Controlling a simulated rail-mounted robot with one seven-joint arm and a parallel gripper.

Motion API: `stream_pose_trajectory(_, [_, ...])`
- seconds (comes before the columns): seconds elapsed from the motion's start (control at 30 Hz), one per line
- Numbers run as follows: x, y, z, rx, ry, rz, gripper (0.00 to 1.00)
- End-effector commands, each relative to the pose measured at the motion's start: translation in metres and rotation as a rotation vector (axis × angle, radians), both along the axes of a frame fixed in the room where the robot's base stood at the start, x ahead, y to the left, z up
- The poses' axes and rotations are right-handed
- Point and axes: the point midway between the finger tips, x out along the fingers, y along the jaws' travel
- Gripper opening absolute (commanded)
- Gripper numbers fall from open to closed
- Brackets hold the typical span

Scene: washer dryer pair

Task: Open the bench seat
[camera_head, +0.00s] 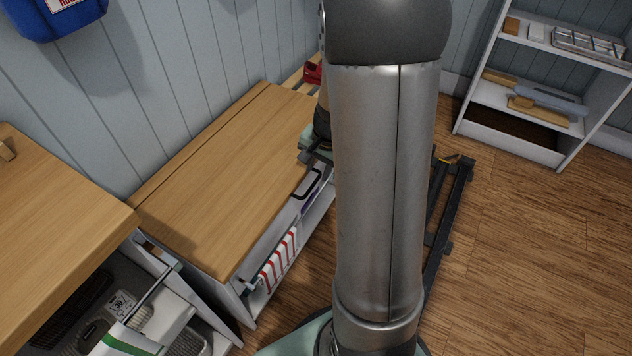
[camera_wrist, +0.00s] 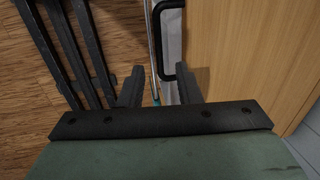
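The bench has a flat wooden seat (camera_head: 225,175), lying closed on a white open-fronted base. A black loop handle (camera_head: 308,184) sits at the seat's front edge; it also shows in the wrist view (camera_wrist: 157,40). My gripper (camera_head: 316,152) is at the seat's front edge, toward its far end, and partly hidden by my arm. In the wrist view my gripper (camera_wrist: 159,84) is open, with a clear gap between its two dark fingers. The handle's near end lies just ahead of this gap, closer to the right finger. I cannot tell whether they touch. Nothing is held.
A red-and-white striped item (camera_head: 279,262) stands inside the bench base. A wooden-topped unit (camera_head: 60,235) with an open compartment stands at left. A white shelf (camera_head: 515,125) stands at the back right. Wooden floor (camera_head: 530,250) is clear at right. The wall is behind the seat.

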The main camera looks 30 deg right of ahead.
Motion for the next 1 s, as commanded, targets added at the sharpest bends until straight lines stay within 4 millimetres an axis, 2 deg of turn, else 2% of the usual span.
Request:
stream_pose_trajectory(0.03, [0.001, 0.001, -0.014, 0.000, 0.001, 0.000, 0.31])
stream_pose_trajectory(0.23, [0.005, 0.003, -0.035, -0.001, 0.001, 0.001, 0.31])
stream_pose_trajectory(0.63, [0.006, 0.004, -0.040, -0.001, -0.001, 0.001, 0.31])
stream_pose_trajectory(0.73, [0.006, 0.004, -0.040, -0.001, -0.001, 0.001, 0.03])
stream_pose_trajectory(0.77, [0.006, 0.004, -0.040, -0.001, -0.001, 0.001, 0.00])
stream_pose_trajectory(1.0, [0.006, 0.003, -0.037, -0.002, 0.002, 0.000, 0.00])
